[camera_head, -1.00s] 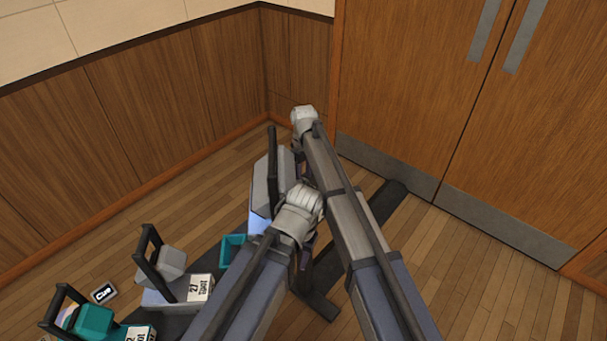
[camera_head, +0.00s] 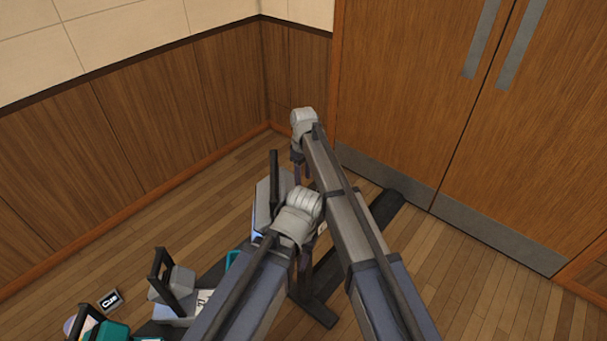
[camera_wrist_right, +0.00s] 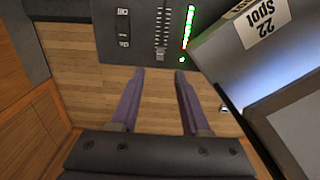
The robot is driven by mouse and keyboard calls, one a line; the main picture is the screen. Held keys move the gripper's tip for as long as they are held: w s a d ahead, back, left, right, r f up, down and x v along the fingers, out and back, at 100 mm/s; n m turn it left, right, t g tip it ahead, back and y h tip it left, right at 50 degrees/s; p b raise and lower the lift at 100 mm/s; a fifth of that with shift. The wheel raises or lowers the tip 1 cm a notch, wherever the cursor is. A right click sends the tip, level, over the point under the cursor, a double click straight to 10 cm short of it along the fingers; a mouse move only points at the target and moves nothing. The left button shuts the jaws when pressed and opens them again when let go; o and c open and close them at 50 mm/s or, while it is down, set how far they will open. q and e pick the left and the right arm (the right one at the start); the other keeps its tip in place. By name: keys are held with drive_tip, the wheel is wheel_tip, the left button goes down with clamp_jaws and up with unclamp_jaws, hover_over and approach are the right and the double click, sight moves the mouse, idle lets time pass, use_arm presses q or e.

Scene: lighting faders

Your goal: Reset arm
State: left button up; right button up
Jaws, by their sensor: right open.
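My right gripper (camera_head: 302,172) hangs below its wrist in the middle of the head view, partly hidden by its own arm. In the right wrist view its two purple fingers (camera_wrist_right: 158,75) are apart, with nothing between them. Their tips point at the near edge of a dark fader panel (camera_wrist_right: 158,28), which has a slider slot and a lit green strip.
Grey units with dark handles (camera_head: 175,285) stand at the lower left, with a teal one (camera_head: 108,330) at the bottom edge. A small "Clue" card (camera_head: 110,300) lies beside them. Wooden double doors (camera_head: 490,130) are at the right.

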drive_tip(key=s+d+m, duration=1.1)
drive_tip(key=s+d, duration=1.3)
drive_tip(key=s, duration=0.2)
use_arm(q)
drive_tip(key=shift+r+p, duration=0.35)
use_arm(e)
drive_tip(key=s+a+n+h, duration=0.1)
drive_tip(key=s+a+n, duration=0.3)
drive_tip(key=a, duration=0.7)
drive_tip(key=shift+s+a+r, duration=0.35)
drive_tip(key=shift+s+r, duration=0.05)
drive_tip(key=shift+s, duration=0.15)
use_arm(q)
drive_tip(key=shift+f, duration=0.1)
use_arm(e)
drive_tip(key=shift+f, duration=0.1)
